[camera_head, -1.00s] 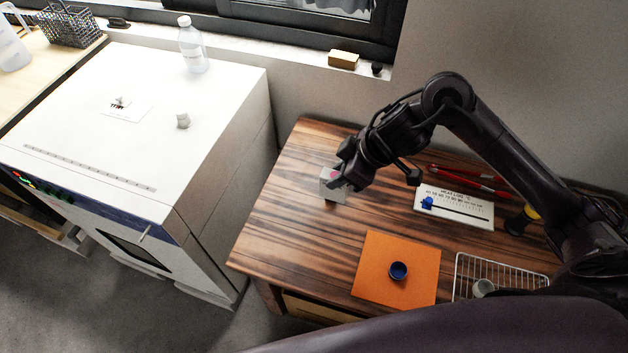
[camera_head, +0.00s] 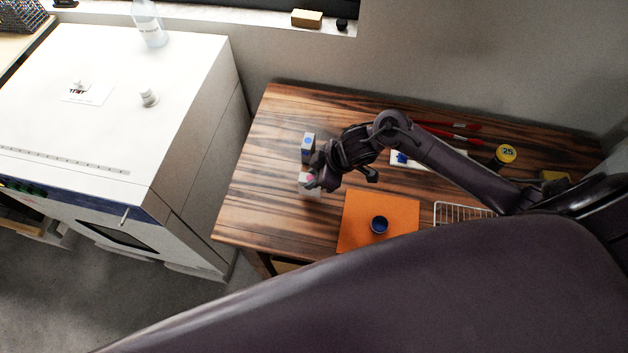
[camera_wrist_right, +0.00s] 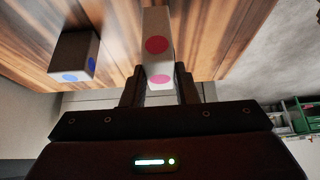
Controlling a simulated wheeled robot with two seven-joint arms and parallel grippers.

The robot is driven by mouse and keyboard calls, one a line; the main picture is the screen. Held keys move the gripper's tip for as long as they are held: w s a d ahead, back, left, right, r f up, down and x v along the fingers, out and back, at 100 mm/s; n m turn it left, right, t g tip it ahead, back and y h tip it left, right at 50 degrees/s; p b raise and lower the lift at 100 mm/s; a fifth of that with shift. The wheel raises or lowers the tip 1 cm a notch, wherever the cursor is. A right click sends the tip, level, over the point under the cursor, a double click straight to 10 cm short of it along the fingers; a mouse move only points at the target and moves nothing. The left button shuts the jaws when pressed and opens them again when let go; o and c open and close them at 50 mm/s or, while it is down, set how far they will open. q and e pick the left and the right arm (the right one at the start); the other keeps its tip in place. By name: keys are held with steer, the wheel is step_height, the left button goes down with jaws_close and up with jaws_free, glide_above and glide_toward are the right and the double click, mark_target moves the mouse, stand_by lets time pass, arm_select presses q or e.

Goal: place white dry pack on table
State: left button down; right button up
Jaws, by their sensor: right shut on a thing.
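The white dry pack, a small white box with pink dots (camera_head: 308,187), is near the left side of the wooden table (camera_head: 260,150). My right gripper (camera_head: 313,180) is shut on it. In the right wrist view the pack (camera_wrist_right: 158,30) sits between the two fingers (camera_wrist_right: 158,88), its pink-dotted face showing. I cannot tell whether its base touches the table. A second box with blue dots (camera_head: 308,146) stands apart behind it; it also shows left of the pack in the right wrist view (camera_wrist_right: 75,55). My left gripper is not in view.
An orange mat (camera_head: 353,225) with a dark blue-rimmed cup (camera_head: 379,225) lies right of the pack. A wire rack (camera_head: 455,212), red tools (camera_head: 455,136) and a yellow-topped item (camera_head: 506,154) are farther right. The white oven (camera_head: 185,110) stands left, across a gap.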

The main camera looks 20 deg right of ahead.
steer(key=shift+f, duration=1.5)
steer(key=shift+f, duration=0.15)
steer(key=o, duration=1)
